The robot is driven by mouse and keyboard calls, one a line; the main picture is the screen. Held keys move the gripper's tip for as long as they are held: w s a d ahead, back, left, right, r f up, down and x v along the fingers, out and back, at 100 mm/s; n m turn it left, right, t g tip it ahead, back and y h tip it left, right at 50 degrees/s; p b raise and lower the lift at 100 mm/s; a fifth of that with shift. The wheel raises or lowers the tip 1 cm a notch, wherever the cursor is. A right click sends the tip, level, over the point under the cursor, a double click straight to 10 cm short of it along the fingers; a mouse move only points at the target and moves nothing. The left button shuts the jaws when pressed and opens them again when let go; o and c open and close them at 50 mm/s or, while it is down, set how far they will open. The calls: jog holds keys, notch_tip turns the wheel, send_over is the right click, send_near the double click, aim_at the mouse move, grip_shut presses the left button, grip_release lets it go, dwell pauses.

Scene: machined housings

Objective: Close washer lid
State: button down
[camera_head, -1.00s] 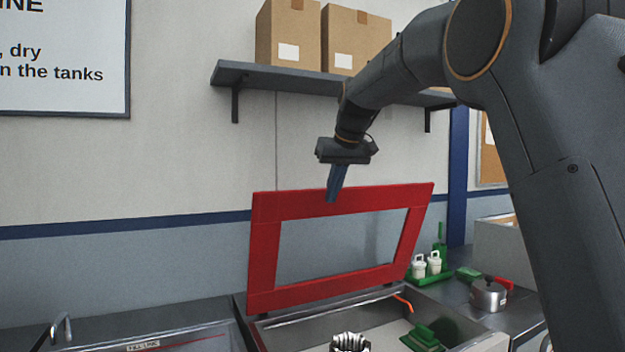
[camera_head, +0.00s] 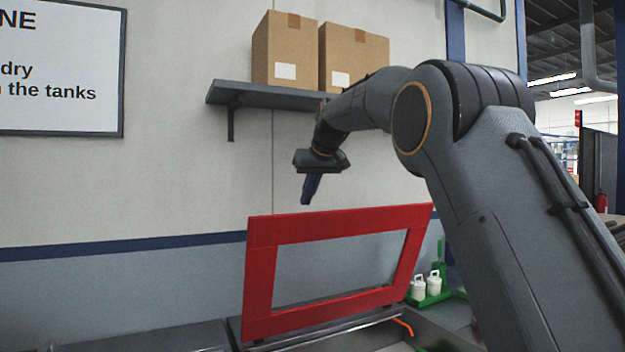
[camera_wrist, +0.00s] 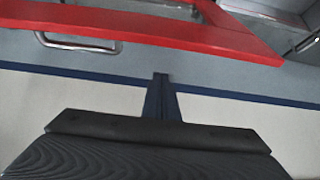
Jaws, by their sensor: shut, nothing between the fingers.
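The washer lid (camera_head: 262,285) is a red frame with a clear window, standing open and tilted up at the back of the washer basin (camera_head: 375,338). In the wrist view the lid's red edge (camera_wrist: 130,27) crosses the top, with a metal handle (camera_wrist: 75,44) beside it. My gripper (camera_head: 306,203) is shut and empty, pointing down just above the lid's top edge in the head view. In the wrist view my gripper (camera_wrist: 161,78) appears apart from the red frame. Most of the basin is below the head view.
A wall shelf (camera_head: 265,95) with cardboard boxes (camera_head: 285,50) is above and behind my gripper. A green tray (camera_head: 432,298) with white bottles (camera_head: 419,287) stands right of the lid. A sign (camera_head: 60,70) hangs on the left wall.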

jog(key=shift+s+d+f+p, duration=0.15)
jog(key=shift+s+d+f, duration=0.1)
jog(key=shift+s, duration=0.15)
jog(key=shift+s+d+f+p, duration=0.15)
jog(key=shift+s+f, duration=0.1)
jog(key=shift+s, duration=0.15)
jog(key=shift+s+d+f, duration=0.25)
jog(key=shift+s+f, duration=0.05)
jog(key=shift+s, duration=0.35)
jog(key=shift+s+f, duration=0.1)
jog(key=shift+f, duration=0.05)
jog(key=shift+d, duration=0.1)
